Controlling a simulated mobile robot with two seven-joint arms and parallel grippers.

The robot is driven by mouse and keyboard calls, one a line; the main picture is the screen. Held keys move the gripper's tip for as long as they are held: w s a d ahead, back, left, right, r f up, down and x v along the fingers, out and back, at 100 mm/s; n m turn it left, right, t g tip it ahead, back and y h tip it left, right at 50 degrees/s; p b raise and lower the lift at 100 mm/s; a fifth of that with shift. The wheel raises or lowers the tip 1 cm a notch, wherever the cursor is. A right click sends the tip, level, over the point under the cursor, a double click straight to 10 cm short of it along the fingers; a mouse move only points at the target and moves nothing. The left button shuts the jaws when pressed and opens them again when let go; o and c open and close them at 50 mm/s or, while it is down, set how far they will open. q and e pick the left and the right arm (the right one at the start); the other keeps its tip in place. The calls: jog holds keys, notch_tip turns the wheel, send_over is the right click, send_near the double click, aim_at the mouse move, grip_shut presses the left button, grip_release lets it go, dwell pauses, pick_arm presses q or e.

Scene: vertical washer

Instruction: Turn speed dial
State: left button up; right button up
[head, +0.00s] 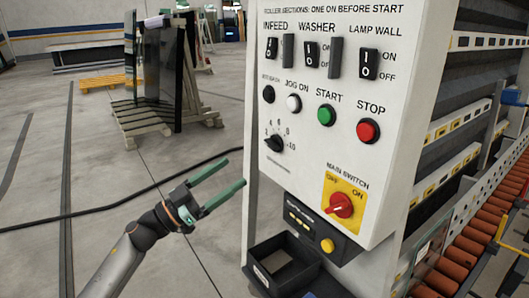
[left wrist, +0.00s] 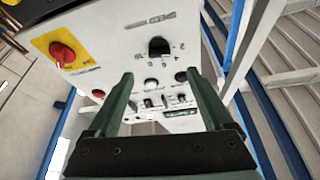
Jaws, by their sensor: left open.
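The speed dial (head: 274,143) is a black knob with a numbered scale on the left side of the white control panel (head: 300,190). In the left wrist view the dial (left wrist: 158,47) shows upside down, beyond and between the fingertips. My left gripper (head: 229,174) is open and empty, below and to the left of the dial, apart from the panel. Its two green fingers (left wrist: 162,85) point toward the panel in the left wrist view. My right gripper does not show in either view.
The panel also carries a green start button (head: 326,114), a red stop button (head: 368,131), a white jog button (head: 293,103) and a red main switch (head: 341,205). A black tray (head: 262,280) juts out below the panel. Open floor lies to the left.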

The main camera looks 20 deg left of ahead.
aim_at(269, 147)
pick_arm(q)
jog(key=p+x, duration=0.1)
jog(key=x, duration=0.8)
jog(key=shift+w+d+r, duration=0.15)
jog(key=shift+d, duration=0.05)
jog(key=shift+w+d+r, duration=0.15)
jog(key=shift+w+d, duration=0.25)
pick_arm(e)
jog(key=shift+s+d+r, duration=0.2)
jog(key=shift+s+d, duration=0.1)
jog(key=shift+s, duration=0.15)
pick_arm(q)
grip_shut()
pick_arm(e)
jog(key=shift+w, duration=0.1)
